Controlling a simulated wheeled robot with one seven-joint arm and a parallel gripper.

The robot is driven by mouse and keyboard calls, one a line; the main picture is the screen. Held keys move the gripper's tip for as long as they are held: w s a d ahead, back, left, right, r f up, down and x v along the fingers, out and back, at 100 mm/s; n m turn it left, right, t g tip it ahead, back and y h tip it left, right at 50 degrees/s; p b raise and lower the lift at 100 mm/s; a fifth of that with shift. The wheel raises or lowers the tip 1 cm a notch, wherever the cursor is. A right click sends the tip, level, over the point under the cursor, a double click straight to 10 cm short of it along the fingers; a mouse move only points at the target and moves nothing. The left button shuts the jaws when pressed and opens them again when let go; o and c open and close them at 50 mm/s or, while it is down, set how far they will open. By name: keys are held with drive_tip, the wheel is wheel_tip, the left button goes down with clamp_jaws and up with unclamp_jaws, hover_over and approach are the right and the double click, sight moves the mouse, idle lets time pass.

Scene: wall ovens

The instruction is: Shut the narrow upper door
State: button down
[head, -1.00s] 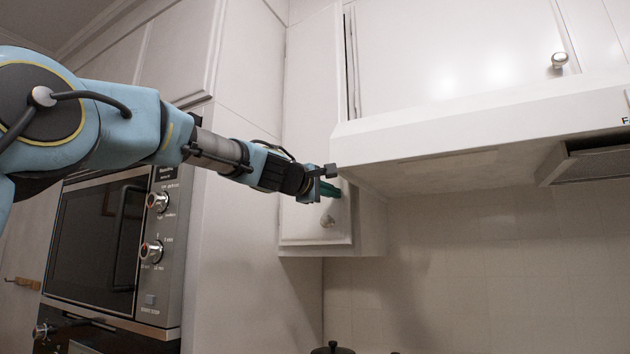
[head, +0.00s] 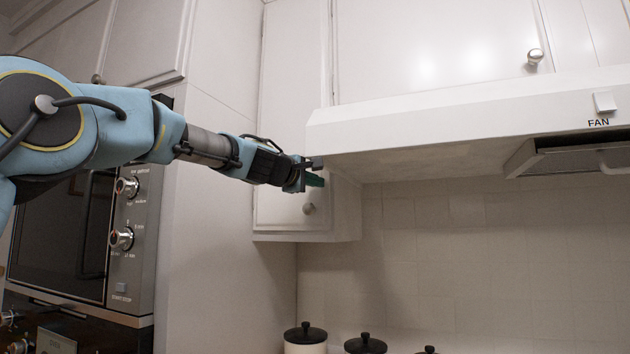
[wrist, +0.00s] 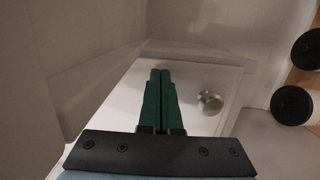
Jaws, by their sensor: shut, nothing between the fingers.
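The narrow upper door (head: 285,120) is a tall white panel left of the range hood, with a round metal knob (head: 308,208) near its lower right corner. It looks flush or nearly flush with its cabinet; a very small gap cannot be ruled out. My gripper (head: 316,180) is shut and empty, its green fingers in front of the door's lower right part, just above the knob. In the wrist view the closed fingertips (wrist: 161,74) lie over the door (wrist: 195,80), left of the knob (wrist: 210,102). Whether they touch it I cannot tell.
The white range hood (head: 450,120) juts out just right of my gripper. A wall oven (head: 75,230) stands at the left below my arm. Several dark-lidded canisters (head: 305,335) stand below. The tiled wall (head: 460,260) under the hood is clear.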

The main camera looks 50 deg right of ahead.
drive_tip(key=shift+r, duration=0.35)
drive_tip(key=s+a+b, duration=0.1)
drive_tip(key=a+b, duration=0.6)
drive_tip(key=a, duration=0.3)
drive_tip(key=shift+s+a+f+b, duration=0.15)
drive_tip(key=shift+a+f+b, duration=0.15)
drive_tip(key=shift+a+f, duration=0.1)
